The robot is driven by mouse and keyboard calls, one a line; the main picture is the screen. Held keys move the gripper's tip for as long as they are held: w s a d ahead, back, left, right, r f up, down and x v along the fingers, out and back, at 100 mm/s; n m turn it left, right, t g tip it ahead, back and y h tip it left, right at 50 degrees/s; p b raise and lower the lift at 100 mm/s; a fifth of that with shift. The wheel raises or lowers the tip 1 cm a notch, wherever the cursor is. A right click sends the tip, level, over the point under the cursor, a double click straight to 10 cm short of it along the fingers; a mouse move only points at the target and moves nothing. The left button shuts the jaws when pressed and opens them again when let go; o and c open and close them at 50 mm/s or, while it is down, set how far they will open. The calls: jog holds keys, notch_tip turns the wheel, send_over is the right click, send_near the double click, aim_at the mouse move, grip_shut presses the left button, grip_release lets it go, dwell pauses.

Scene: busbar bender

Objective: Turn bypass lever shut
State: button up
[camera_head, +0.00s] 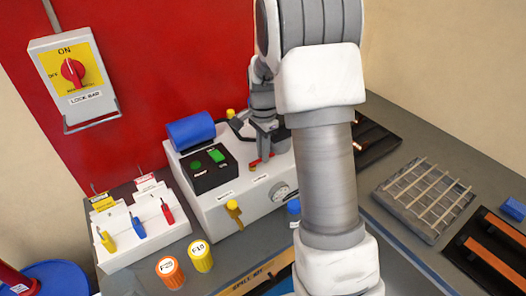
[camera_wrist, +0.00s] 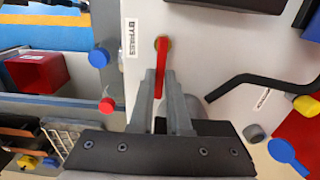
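The bypass lever (camera_wrist: 162,72) is a small red bar on a yellow pivot, beside a label reading BYPASS (camera_wrist: 131,38) in the wrist view. In the head view the red lever (camera_head: 257,163) shows on top of the white machine (camera_head: 236,196). My gripper (camera_wrist: 161,78) has its two grey fingers on either side of the lever's free end, with hardly any gap showing. It looks shut on the lever. In the head view my gripper (camera_head: 265,150) comes down over the lever from above.
A black box with green buttons (camera_head: 209,166) and a blue cylinder (camera_head: 190,130) stand left of the lever. A bent black bar (camera_wrist: 265,82) runs close by in the wrist view. A lock bar switch (camera_head: 72,72) hangs on the red wall. A wire rack (camera_head: 425,198) lies at right.

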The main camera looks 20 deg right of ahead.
grip_shut()
dwell(1.0)
jog(key=shift+w, duration=0.1)
jog(key=shift+w+a+n, duration=0.1)
jog(key=shift+w+n, duration=0.1)
jog(key=shift+n, duration=0.45)
jog(key=shift+w+a+n, duration=0.1)
jog(key=shift+w+n, duration=0.05)
jog(key=shift+n, duration=0.5)
jog(key=n, duration=0.2)
jog(key=w+n, duration=0.1)
jog(key=n, duration=0.1)
jog(key=a+n, duration=0.1)
jog(key=n, duration=0.1)
jog(key=shift+w, duration=0.25)
jog(key=n, duration=0.1)
jog(key=a+n, duration=0.1)
jog(key=n, duration=0.2)
jog(key=shift+w+a+n+p, duration=0.2)
jog(key=shift+w+n+p, duration=0.1)
jog(key=shift+n, duration=0.1)
jog(key=shift+a+n, duration=0.35)
jog(key=shift+n, duration=0.75)
jog(key=shift+a+n, duration=0.35)
jog(key=shift+n, duration=0.75)
jog(key=o, duration=0.6)
grip_release()
